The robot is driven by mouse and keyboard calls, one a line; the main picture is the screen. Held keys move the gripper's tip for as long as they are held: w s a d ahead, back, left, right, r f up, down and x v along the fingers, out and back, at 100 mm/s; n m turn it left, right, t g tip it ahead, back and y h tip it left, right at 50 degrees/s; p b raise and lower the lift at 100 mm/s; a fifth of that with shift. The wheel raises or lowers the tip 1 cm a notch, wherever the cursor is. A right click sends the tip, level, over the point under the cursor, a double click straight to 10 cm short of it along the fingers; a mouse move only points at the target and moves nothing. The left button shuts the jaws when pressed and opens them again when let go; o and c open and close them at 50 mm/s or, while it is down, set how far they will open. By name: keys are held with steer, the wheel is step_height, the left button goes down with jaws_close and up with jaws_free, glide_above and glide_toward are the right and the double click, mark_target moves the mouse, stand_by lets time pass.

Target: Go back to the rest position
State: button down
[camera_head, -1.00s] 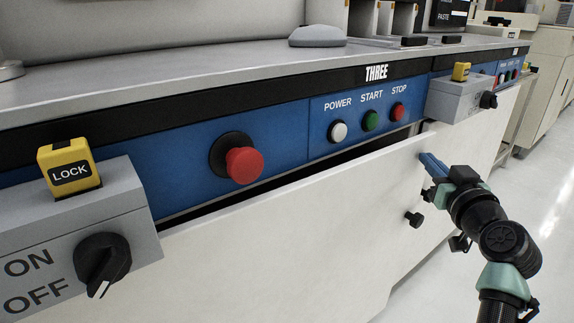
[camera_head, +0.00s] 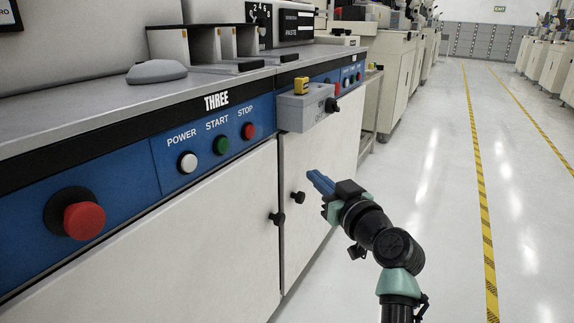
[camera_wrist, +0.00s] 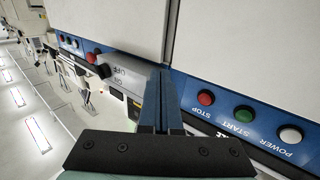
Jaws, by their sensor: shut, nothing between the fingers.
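My gripper (camera_head: 314,177), with blue fingers, is shut and empty in the head view. It is held in the air in front of the white cabinet doors, beyond the edge of machine THREE's counter. In the wrist view the blue fingers (camera_wrist: 160,82) lie together with nothing between them. The left cabinet door (camera_head: 205,245) looks flush under the blue panel (camera_head: 115,190). The right cabinet door (camera_head: 325,150) looks closed too. Two black knobs (camera_head: 277,218) sit close together at the doors' meeting edges, left of my gripper.
The red emergency knob (camera_head: 84,220) and the POWER, START and STOP buttons (camera_head: 222,145) are on the blue panel. A grey switch box (camera_head: 305,108) with a yellow lock juts out above my gripper. The aisle floor (camera_head: 440,200) to the right is clear.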

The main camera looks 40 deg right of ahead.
steer(key=shift+s+d+p, duration=0.15)
steer(key=shift+s+d, duration=0.15)
steer(key=shift+s, duration=0.35)
steer(key=shift+s+d+p, duration=0.15)
steer(key=shift+s+d, duration=0.1)
steer(key=shift+s, duration=0.45)
steer(key=shift+s+d+p, duration=0.15)
steer(key=shift+s+d, duration=0.15)
steer(key=shift+s, duration=0.35)
steer(key=w+a+r+n+t+y+p, duration=0.1)
steer(key=w+a+r+t+p, duration=0.2)
steer(key=a+r, duration=0.9)
steer(key=w+a+r+n+p, duration=0.2)
steer(key=a+r+p, duration=0.4)
steer(key=a+r, duration=0.6)
steer(key=s+a+r+t+y+p, duration=0.1)
steer(key=s+a+r+t+p, duration=0.15)
steer(key=s+a+r, duration=0.5)
steer(key=s+a+r+t+y+p, duration=0.1)
steer(key=s+a+r+t+p, duration=0.25)
steer(key=r, duration=0.75)
steer(key=s+a+r+t+y+p, duration=0.1)
steer(key=s+a+r+p, duration=0.2)
steer(key=s+a+r, duration=0.45)
step_height(320, 180, up, 38)
steer(key=w+p, duration=0.2)
steer(key=p, duration=3.4)
steer(key=shift+w+d, duration=0.2)
steer(key=shift+d, duration=0.1)
steer(key=shift+f, duration=0.1)
